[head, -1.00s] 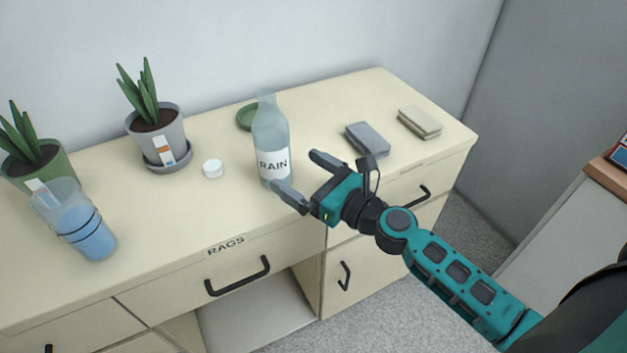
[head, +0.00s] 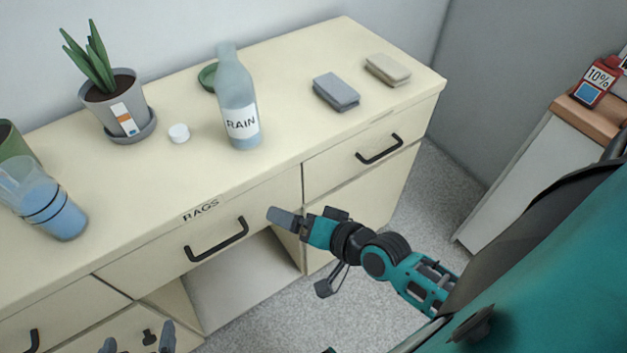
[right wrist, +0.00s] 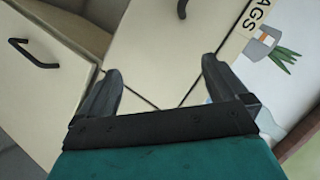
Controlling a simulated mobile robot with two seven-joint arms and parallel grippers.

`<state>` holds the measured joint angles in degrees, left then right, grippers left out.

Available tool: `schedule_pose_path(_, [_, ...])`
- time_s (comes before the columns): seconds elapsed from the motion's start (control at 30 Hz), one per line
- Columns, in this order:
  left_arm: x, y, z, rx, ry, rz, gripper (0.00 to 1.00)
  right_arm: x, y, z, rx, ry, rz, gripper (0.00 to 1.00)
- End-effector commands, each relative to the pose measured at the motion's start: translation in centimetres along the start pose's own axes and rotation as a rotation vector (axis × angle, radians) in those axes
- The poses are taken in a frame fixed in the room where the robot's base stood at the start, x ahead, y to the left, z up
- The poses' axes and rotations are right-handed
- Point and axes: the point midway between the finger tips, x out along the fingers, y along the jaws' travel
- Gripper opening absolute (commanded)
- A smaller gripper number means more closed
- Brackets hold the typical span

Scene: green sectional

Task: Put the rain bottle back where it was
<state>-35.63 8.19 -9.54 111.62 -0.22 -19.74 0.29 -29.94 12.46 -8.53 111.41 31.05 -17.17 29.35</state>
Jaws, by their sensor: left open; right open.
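The rain bottle (head: 238,105), clear with a white RAIN label, stands upright on the cream cabinet top (head: 290,125). It sits just in front of a green dish (head: 207,77), which it partly hides. My right gripper (head: 280,216) is below and in front of the top, by the RAGS drawer, empty and apart from the bottle. In the right wrist view (right wrist: 162,75) its fingers are spread with nothing between them. My left gripper (head: 138,340) shows only its open fingertips at the bottom left edge, in front of the cabinet.
Drawer handles (head: 217,240) stick out in front.

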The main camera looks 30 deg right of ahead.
Motion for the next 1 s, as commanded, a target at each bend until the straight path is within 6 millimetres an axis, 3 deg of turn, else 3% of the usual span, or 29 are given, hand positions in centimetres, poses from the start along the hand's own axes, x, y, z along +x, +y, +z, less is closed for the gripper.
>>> schedule_pose_path(0.1, [0.0, 0.0, 0.0, 0.0, 0.0, 0.001, 1.0, -0.9, 1.8, 2.0, -0.398, -0.024, 0.091, 1.0])
schedule_pose_path(0.2, [0.0, 0.0, 0.1, 0.0, -0.001, 0.001, 1.0, -1.6, 2.9, 2.9, -0.661, -0.048, 0.145, 1.0])
schedule_pose_path(0.33, [-0.1, 0.1, 0.1, 0.0, -0.001, 0.001, 1.0, -2.1, 3.7, 3.5, -0.864, -0.074, 0.185, 1.0])
schedule_pose_path(0.67, [-0.1, 0.0, 0.1, 0.0, -0.001, 0.001, 1.0, -2.2, 3.9, 3.7, -0.929, -0.082, 0.196, 1.0])
schedule_pose_path(0.9, [-1.4, -0.1, -1.8, 0.001, 0.0, -0.001, 1.0, -3.2, 2.4, 2.5, -0.928, -0.079, 0.199, 1.0])
schedule_pose_path(1.0, [-1.2, -0.2, -1.6, 0.002, 0.006, -0.004, 1.0, -3.1, 2.6, 2.6, -0.928, -0.078, 0.199, 1.0])
